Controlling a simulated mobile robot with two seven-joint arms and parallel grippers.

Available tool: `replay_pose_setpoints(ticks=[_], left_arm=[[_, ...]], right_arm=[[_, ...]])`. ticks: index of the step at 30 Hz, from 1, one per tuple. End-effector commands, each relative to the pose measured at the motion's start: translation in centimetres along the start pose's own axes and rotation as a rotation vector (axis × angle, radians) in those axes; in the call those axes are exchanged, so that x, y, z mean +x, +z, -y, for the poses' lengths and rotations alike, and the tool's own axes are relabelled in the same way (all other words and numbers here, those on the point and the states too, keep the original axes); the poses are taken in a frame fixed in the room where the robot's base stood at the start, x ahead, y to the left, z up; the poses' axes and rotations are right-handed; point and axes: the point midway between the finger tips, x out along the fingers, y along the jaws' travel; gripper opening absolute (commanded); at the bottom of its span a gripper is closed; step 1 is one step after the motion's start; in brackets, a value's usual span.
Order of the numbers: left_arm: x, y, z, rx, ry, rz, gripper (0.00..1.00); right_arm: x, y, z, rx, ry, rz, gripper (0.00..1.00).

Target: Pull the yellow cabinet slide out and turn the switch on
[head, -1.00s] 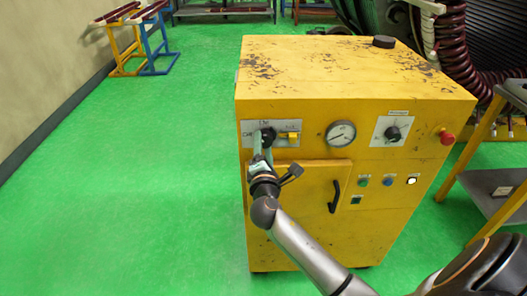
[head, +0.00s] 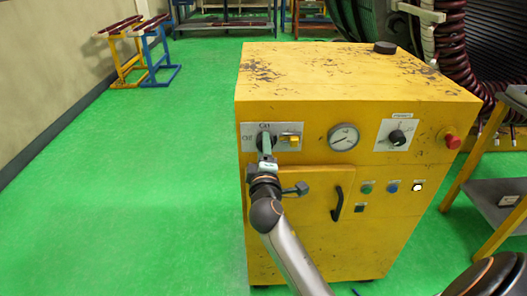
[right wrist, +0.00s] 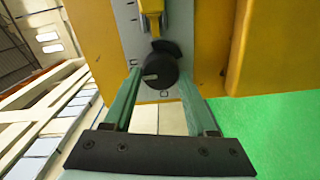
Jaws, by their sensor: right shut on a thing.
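The yellow cabinet (head: 330,230) stands on the green floor in the head view. A grey plate at its upper left front carries a black round switch knob, mostly hidden there by my gripper, and a small yellow slide (head: 294,140) right of it. In the right wrist view the knob (right wrist: 160,70) shows a pale mark, and the slide (right wrist: 152,14) is above it. My right gripper (head: 265,148) is shut on the knob, with its green fingers on either side of it in the right wrist view (right wrist: 158,80). My left gripper is not in view.
The cabinet front also has a gauge (head: 343,137), a selector dial (head: 397,138), a red button (head: 451,141) and a black door handle (head: 337,204). A grey shelf table (head: 480,182) stands at right. The floor left of the cabinet is clear.

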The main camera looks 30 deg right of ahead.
Motion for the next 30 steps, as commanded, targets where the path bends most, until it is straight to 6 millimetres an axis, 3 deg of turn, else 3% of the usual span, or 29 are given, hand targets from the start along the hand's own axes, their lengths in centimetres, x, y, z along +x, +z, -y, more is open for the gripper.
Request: replay_pose_setpoints(ticks=[16, 17, 24, 30], left_arm=[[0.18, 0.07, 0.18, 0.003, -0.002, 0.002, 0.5], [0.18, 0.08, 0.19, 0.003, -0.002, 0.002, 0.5], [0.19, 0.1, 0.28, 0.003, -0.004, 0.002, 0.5], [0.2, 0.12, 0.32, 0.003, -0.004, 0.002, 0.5]], right_arm=[[-0.03, 0.0, 0.11, 0.03, -0.003, 0.0, 0.02], [-0.03, -0.01, 0.11, 0.03, -0.003, 0.0, 0.58], [-0.02, -0.01, 0.06, 0.028, -0.002, 0.0, 0.85], [0.0, 0.0, 0.02, 0.026, -0.001, 0.0, 0.87]])
